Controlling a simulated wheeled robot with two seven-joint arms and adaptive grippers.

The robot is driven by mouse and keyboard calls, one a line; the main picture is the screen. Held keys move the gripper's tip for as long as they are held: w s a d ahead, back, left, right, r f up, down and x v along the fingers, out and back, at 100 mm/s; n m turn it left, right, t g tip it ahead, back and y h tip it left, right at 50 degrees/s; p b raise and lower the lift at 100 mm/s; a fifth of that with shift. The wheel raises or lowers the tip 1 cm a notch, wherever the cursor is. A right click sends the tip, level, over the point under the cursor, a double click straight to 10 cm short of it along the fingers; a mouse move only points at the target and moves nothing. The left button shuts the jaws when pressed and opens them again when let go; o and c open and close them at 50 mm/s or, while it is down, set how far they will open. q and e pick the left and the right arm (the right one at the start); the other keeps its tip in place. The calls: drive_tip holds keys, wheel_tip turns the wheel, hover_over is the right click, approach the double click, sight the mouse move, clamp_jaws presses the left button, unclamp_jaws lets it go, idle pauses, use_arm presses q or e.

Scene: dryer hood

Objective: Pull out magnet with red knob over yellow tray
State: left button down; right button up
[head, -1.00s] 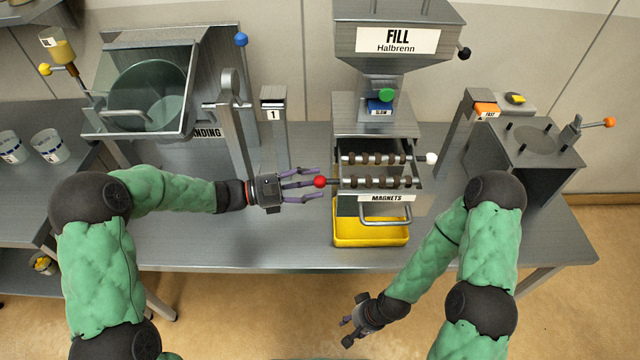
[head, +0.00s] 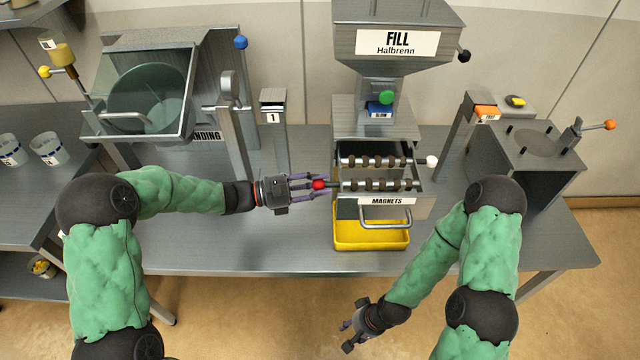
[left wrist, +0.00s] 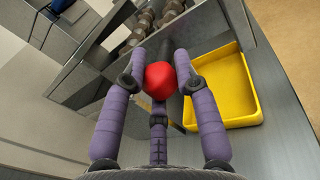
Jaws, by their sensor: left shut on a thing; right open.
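The red knob (head: 319,184) sits at the left end of the front magnet rod (head: 376,185) in the open magnets drawer (head: 425,203). My left gripper (head: 318,184) is shut on the red knob, which shows between its purple fingers in the left wrist view (left wrist: 160,80). The rod with dark rings still lies across the drawer. The yellow tray (head: 371,246) stands on the table below the drawer; it also shows in the left wrist view (left wrist: 255,117). My right gripper (head: 347,337) is open and empty, low in front of the table.
A second rod with a white knob (head: 432,160) lies behind the front one. The fill hopper (head: 398,65) stands above the drawer. A post marked 1 (head: 273,115) stands behind my left gripper. The table (head: 230,255) is clear left of the tray.

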use_arm(q)
drive_tip(key=a+p, duration=0.2)
drive_tip(key=a, duration=0.5)
drive_tip(key=shift+a+f, duration=0.15)
drive_tip(key=shift+a, duration=0.15)
drive_tip(key=shift+s, duration=0.1)
drive_tip(key=c, duration=0.9)
unclamp_jaws()
drive_tip(key=shift+c, duration=0.2)
drive_tip(key=s+a, duration=0.2)
drive_tip(key=a, duration=0.9)
drive_tip(key=shift+a, duration=0.4)
drive_tip(key=shift+s, duration=0.1)
